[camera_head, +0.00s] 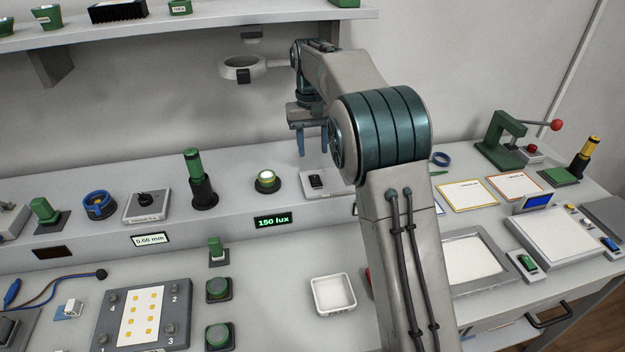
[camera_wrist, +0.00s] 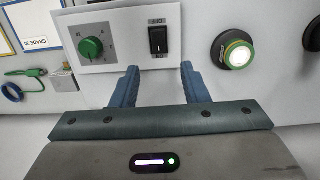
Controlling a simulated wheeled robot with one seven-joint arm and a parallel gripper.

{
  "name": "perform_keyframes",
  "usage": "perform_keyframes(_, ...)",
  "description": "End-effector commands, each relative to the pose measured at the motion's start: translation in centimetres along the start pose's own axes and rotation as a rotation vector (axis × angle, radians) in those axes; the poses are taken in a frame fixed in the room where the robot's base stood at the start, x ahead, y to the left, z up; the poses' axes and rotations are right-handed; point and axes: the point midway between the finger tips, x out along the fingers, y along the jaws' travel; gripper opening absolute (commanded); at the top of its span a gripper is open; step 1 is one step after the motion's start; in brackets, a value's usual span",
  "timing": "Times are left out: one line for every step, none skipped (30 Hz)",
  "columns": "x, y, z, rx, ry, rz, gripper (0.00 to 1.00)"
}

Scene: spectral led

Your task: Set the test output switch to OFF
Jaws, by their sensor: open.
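The test output switch is a black rocker (camera_wrist: 158,41) on a white panel (camera_wrist: 125,57). A small label, seen upside down, sits beside the rocker in the wrist view. In the head view the rocker (camera_head: 316,181) is on the raised shelf, with part of its panel hidden behind my arm. I cannot tell which way the rocker is tipped. My gripper (camera_wrist: 159,74) is open and empty, its two blue fingers pointing toward the panel on either side of the rocker in the wrist view. In the head view my gripper (camera_head: 312,145) is above the panel, apart from it.
A green knob (camera_wrist: 90,47) shares the panel. A lit round button (camera_wrist: 238,53) stands beside it, also in the head view (camera_head: 266,178). A ring holder (camera_head: 242,67) is on the wall near my arm. A white tray (camera_head: 333,294) lies on the lower bench.

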Motion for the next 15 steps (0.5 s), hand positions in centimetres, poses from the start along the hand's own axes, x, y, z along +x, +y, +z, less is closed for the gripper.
perform_keyframes(0.3, 0.1, 0.3, 0.005, 0.024, -0.003, 0.41)
perform_keyframes(0.3, 0.1, 0.5, 0.006, 0.033, -0.007, 0.41)
perform_keyframes(0.1, 0.1, 0.6, 0.007, 0.045, -0.009, 0.41)
perform_keyframes(0.1, 0.1, 0.7, 0.007, 0.052, -0.011, 0.41)
perform_keyframes(0.1, 0.0, 0.7, 0.007, 0.056, -0.013, 0.41)
perform_keyframes(0.1, -0.1, 0.8, 0.007, 0.059, -0.014, 0.41)
perform_keyframes(0.2, -0.2, 0.8, 0.006, 0.061, -0.015, 0.41)
perform_keyframes(0.5, -0.3, 0.8, 0.004, 0.062, -0.015, 0.41)
perform_keyframes(0.9, -0.4, 0.8, 0.002, 0.061, -0.015, 0.41)
perform_keyframes(1.3, -0.5, 0.8, 0.001, 0.060, -0.015, 0.41)
perform_keyframes(1.7, -0.6, 0.7, 0.000, 0.059, -0.015, 0.41)
perform_keyframes(2.4, -0.7, 0.7, -0.001, 0.059, -0.015, 0.41)
perform_keyframes(2.8, -0.7, 0.7, -0.002, 0.058, -0.015, 0.41)
perform_keyframes(3.3, -0.8, 0.6, -0.002, 0.059, -0.014, 0.41)
perform_keyframes(4.0, -0.8, 0.6, -0.003, 0.058, -0.014, 0.41)
